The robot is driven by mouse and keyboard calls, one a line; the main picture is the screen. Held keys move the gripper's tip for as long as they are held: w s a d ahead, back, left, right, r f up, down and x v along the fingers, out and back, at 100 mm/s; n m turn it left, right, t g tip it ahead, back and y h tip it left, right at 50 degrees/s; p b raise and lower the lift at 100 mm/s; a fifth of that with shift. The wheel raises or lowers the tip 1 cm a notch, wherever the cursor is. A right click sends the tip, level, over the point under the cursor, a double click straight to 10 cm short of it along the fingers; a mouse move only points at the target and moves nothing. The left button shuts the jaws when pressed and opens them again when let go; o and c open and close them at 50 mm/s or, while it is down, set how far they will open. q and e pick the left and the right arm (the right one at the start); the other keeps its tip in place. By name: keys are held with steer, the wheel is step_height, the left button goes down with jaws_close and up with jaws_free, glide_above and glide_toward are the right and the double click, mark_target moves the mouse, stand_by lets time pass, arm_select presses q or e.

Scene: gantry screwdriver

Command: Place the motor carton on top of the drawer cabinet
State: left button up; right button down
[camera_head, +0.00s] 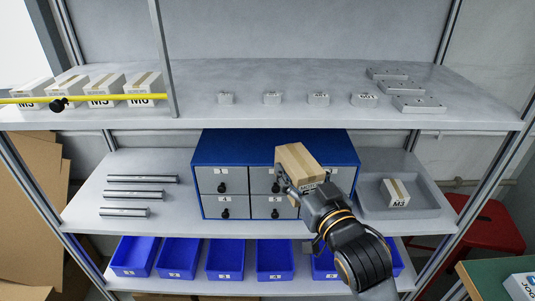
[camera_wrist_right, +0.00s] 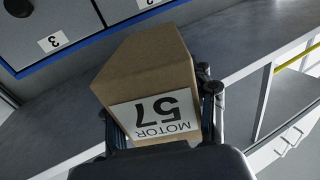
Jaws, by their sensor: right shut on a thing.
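The motor carton (camera_head: 300,162) is a brown box with a pale tape strip, held in front of the drawer cabinet's upper drawers. In the right wrist view the carton (camera_wrist_right: 150,70) shows a white label reading MOTOR 57. My right gripper (camera_head: 298,187) is shut on the carton, its fingers on either side of it in the right wrist view (camera_wrist_right: 160,118). The drawer cabinet (camera_head: 230,147) is blue with grey drawers and black knobs, on the middle shelf. Its top lies under the upper shelf; what shows of it is bare. My left gripper is not in view.
The upper shelf (camera_head: 220,75) overhangs the cabinet, with small grey parts and white cartons (camera_head: 105,87) behind a yellow bar (camera_head: 110,98). Metal rods (camera_head: 140,179) lie left of the cabinet. A grey tray (camera_head: 420,205) with an M3 carton (camera_head: 396,194) stands right. Blue bins (camera_head: 180,256) fill the lower shelf.

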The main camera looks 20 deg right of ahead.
steer(key=shift+w+r+n+y+b, duration=0.15)
steer(key=shift+r+n+y+b, duration=0.25)
steer(key=shift+b, duration=0.3)
steer(key=shift+w+r, duration=0.15)
steer(key=shift+r, duration=0.05)
steer(key=w, duration=0.5)
steer(key=w+a+p, duration=0.1)
steer(key=w, duration=0.4)
steer(key=w+a+p, duration=0.1)
steer(key=w, duration=0.3)
steer(key=shift+w+r, duration=0.15)
steer(key=shift+w, duration=0.25)
steer(key=w, duration=0.3)
steer(key=shift+a+p, duration=0.1)
steer(key=shift+p, duration=0.25)
steer(key=shift+f, duration=0.7)
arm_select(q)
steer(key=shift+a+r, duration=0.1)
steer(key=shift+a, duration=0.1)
arm_select(e)
steer(key=shift+s+f, duration=0.1)
